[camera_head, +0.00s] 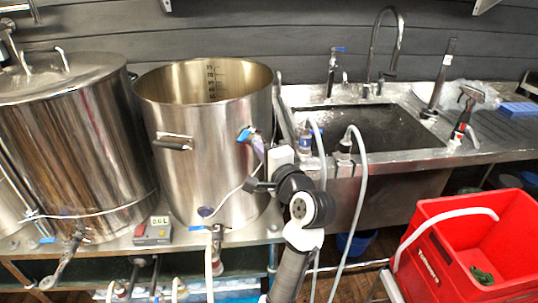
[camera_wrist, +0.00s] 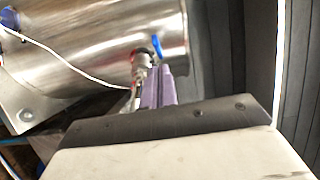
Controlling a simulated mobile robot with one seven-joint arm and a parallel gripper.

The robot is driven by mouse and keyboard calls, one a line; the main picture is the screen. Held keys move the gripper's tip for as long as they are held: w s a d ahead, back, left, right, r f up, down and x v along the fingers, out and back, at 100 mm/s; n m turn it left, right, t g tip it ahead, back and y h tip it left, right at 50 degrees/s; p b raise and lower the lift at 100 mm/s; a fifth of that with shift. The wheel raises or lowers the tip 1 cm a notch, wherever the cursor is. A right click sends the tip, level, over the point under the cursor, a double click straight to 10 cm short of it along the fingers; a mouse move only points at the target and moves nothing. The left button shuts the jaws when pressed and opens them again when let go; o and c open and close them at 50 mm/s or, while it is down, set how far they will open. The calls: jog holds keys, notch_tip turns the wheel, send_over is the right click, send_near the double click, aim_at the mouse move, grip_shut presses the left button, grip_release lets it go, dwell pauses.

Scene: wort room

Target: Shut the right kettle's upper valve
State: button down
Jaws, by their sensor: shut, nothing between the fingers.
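The right kettle (camera_head: 195,120) is the open, lidless steel pot in the middle of the head view; its wall fills the upper left of the wrist view (camera_wrist: 90,50). Its upper valve (camera_head: 246,135) sits high on the right of the front wall and has a blue handle. In the wrist view the valve body (camera_wrist: 140,66) and blue handle (camera_wrist: 157,46) show just beyond my fingers. My gripper (camera_head: 257,148) is shut and empty, its purple fingertips close beside the valve (camera_wrist: 155,82). I cannot tell whether they touch it, and the handle's exact angle is unclear.
A lidded kettle (camera_head: 75,130) stands left. A control box (camera_head: 153,231) and a lower valve (camera_head: 198,228) are near the bench edge. A thin white cable crosses the kettle wall. The sink (camera_head: 375,125) with hoses lies right, a red crate (camera_head: 415,245) lower right.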

aim_at(239, 142)
jog(key=shift+x, duration=1.75)
jog(key=shift+a+p, duration=0.15)
jog(key=shift+p, duration=0.2)
jog(key=shift+w+a+m+t+h+p, duration=0.1)
jog(key=shift+a+m+t+h+p, duration=0.2)
jog(key=shift+a+m+h, duration=0.45)
jog(key=shift+a+m+t+h+p, duration=0.3)
jog(key=shift+a+m+h, duration=0.15)
jog(key=shift+h, duration=0.6)
jog(key=m+h, duration=0.1)
jog(key=a+h, duration=0.1)
jog(key=shift+w+a+m+h, duration=0.2)
jog(key=shift+m+h, duration=0.2)
jog(key=shift+w+a+b, duration=0.25)
jog(key=shift+a+b, duration=0.05)
jog(key=shift+a, duration=0.15)
jog(key=shift+w+a+b, duration=0.2)
jog(key=shift+a+b, duration=0.1)
jog(key=shift+a, duration=0.2)
jog(key=shift+a+r, duration=0.15)
